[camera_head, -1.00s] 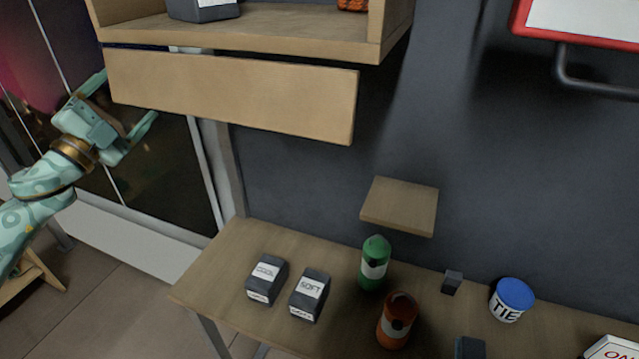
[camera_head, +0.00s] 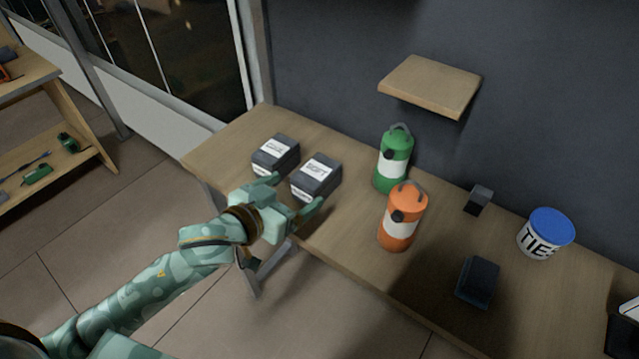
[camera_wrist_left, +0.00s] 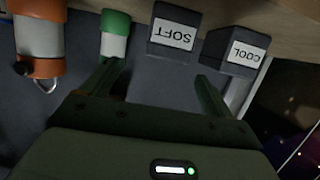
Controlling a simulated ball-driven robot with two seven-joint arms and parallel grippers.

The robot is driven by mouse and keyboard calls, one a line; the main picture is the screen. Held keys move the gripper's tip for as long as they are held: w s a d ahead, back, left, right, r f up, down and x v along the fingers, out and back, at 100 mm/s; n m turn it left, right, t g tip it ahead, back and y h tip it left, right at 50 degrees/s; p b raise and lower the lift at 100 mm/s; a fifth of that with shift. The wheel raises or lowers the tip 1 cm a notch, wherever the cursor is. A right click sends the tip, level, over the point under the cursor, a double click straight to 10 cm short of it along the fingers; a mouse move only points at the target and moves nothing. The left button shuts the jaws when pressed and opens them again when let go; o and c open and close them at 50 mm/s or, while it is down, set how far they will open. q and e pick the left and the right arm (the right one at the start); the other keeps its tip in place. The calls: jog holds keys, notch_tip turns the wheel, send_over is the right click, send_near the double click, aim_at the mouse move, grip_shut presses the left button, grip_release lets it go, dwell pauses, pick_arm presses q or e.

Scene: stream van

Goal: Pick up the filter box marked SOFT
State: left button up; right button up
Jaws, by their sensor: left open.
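The SOFT filter box (camera_head: 316,177) is a dark grey block with a white label, on the wooden table near its left end. In the left wrist view the SOFT box (camera_wrist_left: 174,29) shows its label upside down, ahead of and roughly between the fingers. A similar box marked COOL (camera_head: 275,155) stands beside it, also in the left wrist view (camera_wrist_left: 235,53). My left gripper (camera_head: 292,196) is open and empty, at the table's front edge just before the SOFT box. No contact with the box is clear. My right gripper is not in view.
A green bottle (camera_head: 394,160) and an orange bottle (camera_head: 402,217) stand right of the SOFT box. A small wall shelf (camera_head: 430,86) hangs above. Farther right are a blue-lidded TIES tub (camera_head: 545,233) and small dark blocks (camera_head: 478,281). A wooden rack (camera_head: 50,110) stands at far left.

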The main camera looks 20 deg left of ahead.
aim_at(316, 170)
pick_arm(q)
jog(key=x, duration=0.4)
jog(key=shift+w+f+b, duration=0.15)
jog(key=shift+w+b, duration=0.05)
jog(key=shift+b, duration=0.15)
jog(key=x, duration=0.2)
jog(key=b+x, duration=0.1)
jog(key=x, duration=0.2)
jog(key=shift+w+a+f+b, duration=0.1)
jog(key=shift+w+a+b, duration=0.1)
jog(key=shift+w+b, duration=0.2)
jog(key=shift+s, duration=0.1)
jog(key=c, duration=1.2)
